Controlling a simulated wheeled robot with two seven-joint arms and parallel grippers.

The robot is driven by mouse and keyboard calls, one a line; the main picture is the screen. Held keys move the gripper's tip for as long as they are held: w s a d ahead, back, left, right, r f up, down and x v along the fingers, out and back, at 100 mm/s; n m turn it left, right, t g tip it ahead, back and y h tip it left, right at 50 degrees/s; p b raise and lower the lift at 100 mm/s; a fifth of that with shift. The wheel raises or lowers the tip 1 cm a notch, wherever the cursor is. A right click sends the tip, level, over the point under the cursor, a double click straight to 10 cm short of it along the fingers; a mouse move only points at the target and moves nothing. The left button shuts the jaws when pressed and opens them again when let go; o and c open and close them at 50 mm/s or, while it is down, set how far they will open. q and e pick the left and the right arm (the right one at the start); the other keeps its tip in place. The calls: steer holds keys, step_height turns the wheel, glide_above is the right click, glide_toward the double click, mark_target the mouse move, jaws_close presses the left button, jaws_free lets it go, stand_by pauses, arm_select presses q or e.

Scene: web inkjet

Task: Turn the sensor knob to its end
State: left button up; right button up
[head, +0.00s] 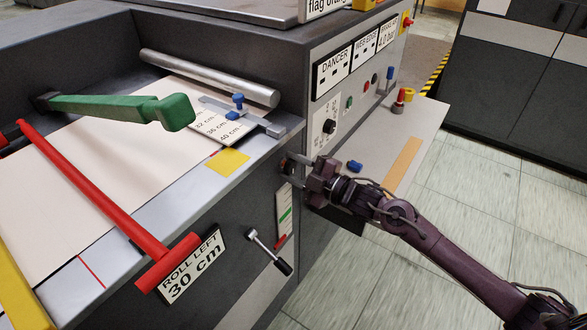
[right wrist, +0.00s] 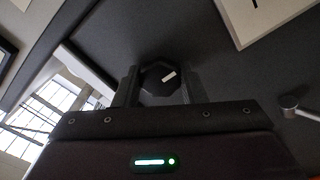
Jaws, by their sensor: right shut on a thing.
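The sensor knob (right wrist: 158,78) is black and many-sided, with a short white pointer mark that is tilted in the right wrist view. It sits on a dark panel face. My right gripper (right wrist: 160,88) is shut on it, with one finger on each side. In the head view my right gripper (head: 287,170) reaches in from the right to the machine's dark front, below the table corner. The knob is mostly hidden there by the fingers. My left gripper is not in view.
A white scale label (head: 284,215) with a green and red strip is just below the gripper. A black-handled lever (head: 270,251) sticks out lower left. Another black knob (head: 329,126) is on the grey panel above. A shelf (head: 420,135) juts out behind my right arm.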

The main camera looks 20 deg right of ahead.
steer(key=shift+s+f, duration=0.1)
steer(key=shift+f, duration=0.15)
steer(key=o, duration=0.9)
steer(key=shift+o, duration=0.4)
steer(key=shift+r, duration=0.15)
steer(key=b+v, duration=0.1)
steer(key=v, duration=0.6)
steer(key=shift+s+d, duration=0.3)
